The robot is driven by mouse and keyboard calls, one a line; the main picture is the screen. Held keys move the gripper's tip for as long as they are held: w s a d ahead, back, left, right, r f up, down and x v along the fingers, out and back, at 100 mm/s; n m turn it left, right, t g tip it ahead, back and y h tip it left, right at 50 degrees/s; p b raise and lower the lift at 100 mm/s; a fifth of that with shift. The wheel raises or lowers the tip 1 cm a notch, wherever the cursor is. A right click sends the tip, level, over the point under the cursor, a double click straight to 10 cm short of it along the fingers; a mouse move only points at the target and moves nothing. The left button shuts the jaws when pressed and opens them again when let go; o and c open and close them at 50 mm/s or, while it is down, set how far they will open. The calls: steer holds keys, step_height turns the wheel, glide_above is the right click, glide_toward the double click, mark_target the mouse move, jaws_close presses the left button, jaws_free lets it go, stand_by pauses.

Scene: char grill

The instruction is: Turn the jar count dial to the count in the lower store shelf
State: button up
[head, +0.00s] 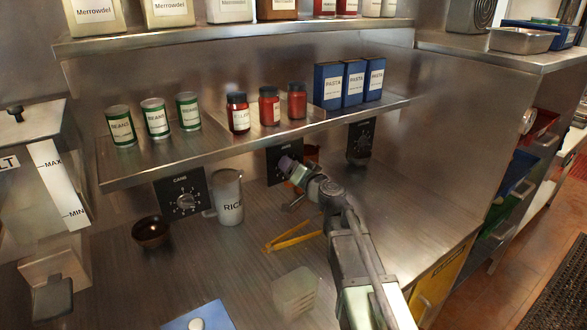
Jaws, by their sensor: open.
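Three red jars (269,106) with dark lids stand on the lower store shelf (150,170), between three green-and-white bean cans (154,118) and three blue pasta boxes (353,82). Below the jars, a black dial panel (273,168) is on the back wall. Its knob and pointer are hidden behind my gripper (287,164), so its setting cannot be read. My gripper is open, in front of the panel; contact with the knob cannot be told.
A similar cans dial (186,200) is at left and another dial (361,141) at right. A rice jug (228,198), dark bowl (151,232), yellow tongs (292,237) and a clear container (295,291) stand on the counter. An orange item (312,153) is behind my arm.

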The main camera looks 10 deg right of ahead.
steer(key=shift+c, duration=0.3)
steer(key=c, duration=0.8)
steer(key=shift+m, duration=0.4)
steer(key=m, duration=0.3)
steer(key=shift+d+f+m, duration=0.15)
steer(key=shift+m, duration=0.15)
steer(key=m, duration=0.7)
steer(key=f+m+b, duration=0.1)
steer(key=m, duration=0.3)
steer(key=shift+m, duration=0.3)
